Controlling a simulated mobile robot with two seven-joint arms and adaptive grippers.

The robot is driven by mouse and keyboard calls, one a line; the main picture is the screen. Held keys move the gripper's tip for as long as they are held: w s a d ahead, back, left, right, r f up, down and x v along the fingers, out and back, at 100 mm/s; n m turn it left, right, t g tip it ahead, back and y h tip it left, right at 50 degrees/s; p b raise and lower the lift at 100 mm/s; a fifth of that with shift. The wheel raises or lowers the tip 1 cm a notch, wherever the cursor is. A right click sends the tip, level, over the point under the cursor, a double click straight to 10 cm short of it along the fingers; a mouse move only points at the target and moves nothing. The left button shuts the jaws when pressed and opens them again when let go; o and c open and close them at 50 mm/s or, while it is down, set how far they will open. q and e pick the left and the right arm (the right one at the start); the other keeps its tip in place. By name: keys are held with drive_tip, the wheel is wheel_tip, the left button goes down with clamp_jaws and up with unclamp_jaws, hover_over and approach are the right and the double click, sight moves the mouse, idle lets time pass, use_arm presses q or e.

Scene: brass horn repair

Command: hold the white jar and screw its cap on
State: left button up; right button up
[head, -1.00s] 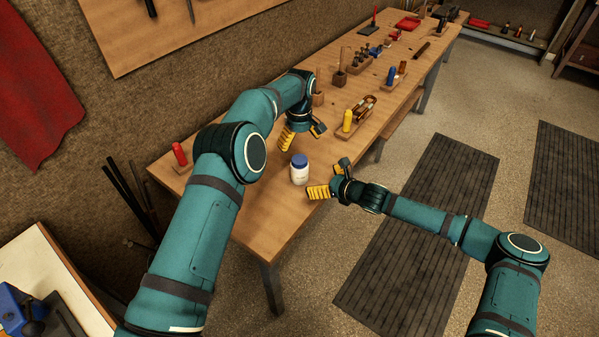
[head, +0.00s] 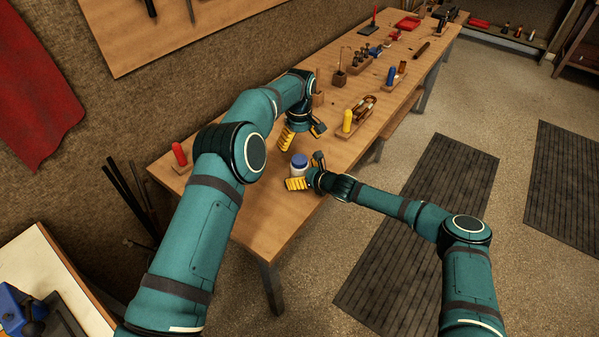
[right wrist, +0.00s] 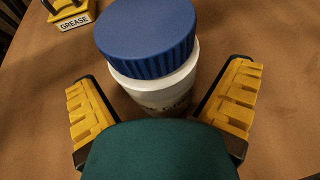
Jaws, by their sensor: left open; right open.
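The white jar (head: 298,174) stands upright on the wooden bench, with its ribbed blue cap (head: 299,160) sitting on top. In the right wrist view the jar (right wrist: 163,94) stands between my right gripper's yellow fingers, with gaps showing on both sides. The cap (right wrist: 146,38) rests on its mouth there; I cannot tell whether its thread is engaged. My right gripper (head: 306,173) is open around the jar, low near the bench top. My left gripper (head: 302,135) is open and empty, higher up and behind the jar. The jar's label is partly hidden by my right gripper.
A yellow item labelled GREASE (right wrist: 75,22) lies beyond the jar in the right wrist view. A red bottle (head: 179,154) stands at the bench's left end. A yellow bottle (head: 347,121) and wooden tool holders stand farther back. The bench (head: 262,218) is clear in front.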

sight(300, 159)
clamp_jaws()
use_arm(q)
drive_tip(key=n, duration=0.9)
drive_tip(key=shift+f, duration=4)
drive_tip(key=c, duration=1.3)
drive_tip(key=shift+c, duration=0.2)
